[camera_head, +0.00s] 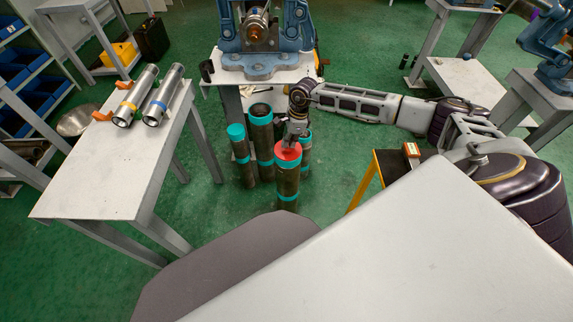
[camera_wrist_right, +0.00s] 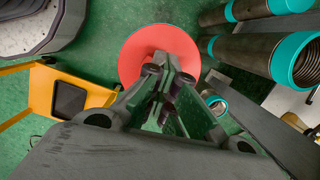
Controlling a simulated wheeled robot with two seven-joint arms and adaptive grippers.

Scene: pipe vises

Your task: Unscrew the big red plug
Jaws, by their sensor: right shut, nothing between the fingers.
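The big red plug (camera_head: 288,151) sits on top of an upright dark pipe (camera_head: 287,187) with teal bands, in front of a group of pipes. In the right wrist view the plug (camera_wrist_right: 157,52) is a flat red disc. My right gripper (camera_head: 291,140) is directly above the plug, pointing down at it. In the right wrist view its fingers (camera_wrist_right: 160,82) are together over the disc's lower part, with nothing between them. I cannot tell whether the fingertips touch the plug. My left gripper is not in view.
Several teal-ended pipes (camera_head: 238,150) stand close behind and left of the plug. A blue vise (camera_head: 257,40) stands on a bench behind them. A grey table (camera_head: 100,180) with two metal cylinders is at left. A yellow-framed stand (camera_head: 366,180) is close at right.

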